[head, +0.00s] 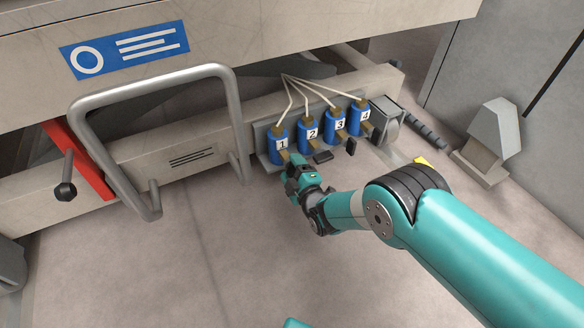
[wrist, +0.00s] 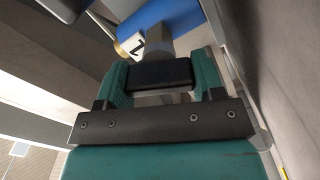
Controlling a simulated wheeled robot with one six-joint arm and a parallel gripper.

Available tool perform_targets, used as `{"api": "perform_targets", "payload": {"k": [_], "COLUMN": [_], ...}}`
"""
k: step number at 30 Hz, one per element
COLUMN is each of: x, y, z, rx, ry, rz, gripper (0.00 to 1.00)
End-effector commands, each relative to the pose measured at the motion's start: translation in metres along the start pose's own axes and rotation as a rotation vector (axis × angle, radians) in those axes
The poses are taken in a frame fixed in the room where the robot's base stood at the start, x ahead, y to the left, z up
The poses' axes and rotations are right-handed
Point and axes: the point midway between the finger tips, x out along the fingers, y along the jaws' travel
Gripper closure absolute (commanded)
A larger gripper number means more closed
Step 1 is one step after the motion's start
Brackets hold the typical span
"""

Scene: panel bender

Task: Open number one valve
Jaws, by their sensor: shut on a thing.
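The number one valve (head: 279,147) is a blue cylinder with a white "1" label, leftmost in a row on a metal bracket. My gripper (head: 291,163) is just in front of and below it in the head view. In the wrist view, my gripper (wrist: 161,82) is shut on the valve's black handle (wrist: 161,73), which sits between the two teal fingers. The valve's blue body (wrist: 178,20) and its label show just beyond. In the head view the handle is hidden by my gripper.
Valves two (head: 308,135), three (head: 335,124) and four (head: 360,116) stand close by on the right, with black handles in front. A bent grey tube handle (head: 160,88) and a red lever plate (head: 80,158) are at the left. The floor in front is clear.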

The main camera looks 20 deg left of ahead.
Motion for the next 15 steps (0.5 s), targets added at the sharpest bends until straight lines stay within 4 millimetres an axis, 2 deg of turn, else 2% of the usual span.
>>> {"api": "perform_targets", "payload": {"k": [6,15], "x": [-0.0006,-0.0009], "y": [-0.0003,-0.0010], "z": [0.0030,0.0037], "rx": [-0.185,-0.364], "ry": [-0.005,-0.006], "rz": [0.000,-0.001], "gripper": [0.62,0.62]}}
